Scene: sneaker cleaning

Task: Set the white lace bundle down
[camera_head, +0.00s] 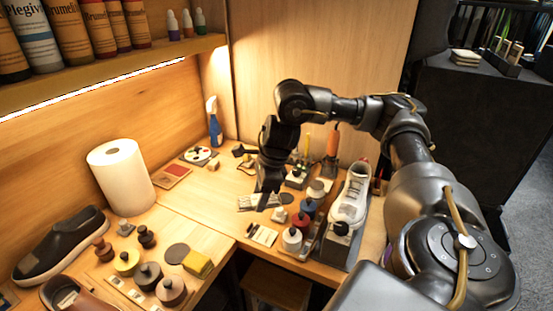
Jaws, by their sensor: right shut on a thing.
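My right gripper (265,200) reaches down over the middle of the table, its dark jaws shut. A pale striped flat piece (247,202) shows at the fingertips and seems to be the white lace bundle. The jaws cover part of it, and I cannot tell whether it touches the table. My left gripper is out of view.
A white sneaker (350,200) stands on a dark holder to the right, beside a row of round-topped jars (292,238). A paper roll (121,174), a dark shoe (60,245), a yellow sponge (197,264) and several brushes are to the left. A blue spray bottle (214,125) stands at the back.

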